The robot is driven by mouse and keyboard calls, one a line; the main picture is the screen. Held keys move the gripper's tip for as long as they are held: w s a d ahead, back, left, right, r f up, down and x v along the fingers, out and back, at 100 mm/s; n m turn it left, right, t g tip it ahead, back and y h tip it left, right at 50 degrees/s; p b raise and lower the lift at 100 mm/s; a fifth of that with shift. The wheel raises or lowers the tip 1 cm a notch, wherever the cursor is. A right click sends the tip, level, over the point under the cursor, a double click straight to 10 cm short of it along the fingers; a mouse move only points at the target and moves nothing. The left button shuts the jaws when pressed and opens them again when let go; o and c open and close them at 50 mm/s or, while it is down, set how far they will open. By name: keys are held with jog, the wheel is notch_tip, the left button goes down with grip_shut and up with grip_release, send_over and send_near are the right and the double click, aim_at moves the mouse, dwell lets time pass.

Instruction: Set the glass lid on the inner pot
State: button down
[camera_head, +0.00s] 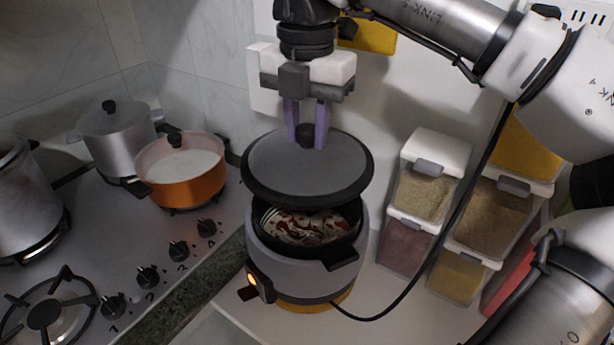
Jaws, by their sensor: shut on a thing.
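The glass lid (300,172) is a round grey disc with a dark rim and a black knob. My gripper (306,138) points down from above, its two purple fingers shut on the knob. The lid hangs above the cooker, tilted or seen at an angle, with a gap showing at its front. The dark inner pot (343,248) sits inside the grey cooker body, and a plate or food with a red and white pattern (308,226) shows in it. The back of the inner pot is hidden behind the lid.
An orange pan (182,182) and metal pots (118,140) stand on the stove (110,250) at left. Stacked spice dispensers (424,185) stand close on the right. A black cable (410,282) runs from the cooker across the white counter. The wall is behind.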

aim_at(307, 127)
notch_tip(307, 127, down, 8)
jog(key=shift+f+p, duration=0.2)
jog(key=shift+p, duration=0.35)
jog(key=c, duration=1.1)
grip_release()
jog(key=shift+f, duration=0.1)
jog(key=shift+s, duration=0.1)
notch_tip(307, 127, up, 12)
jog(key=shift+r+b, duration=0.15)
jog(key=shift+b, duration=1)
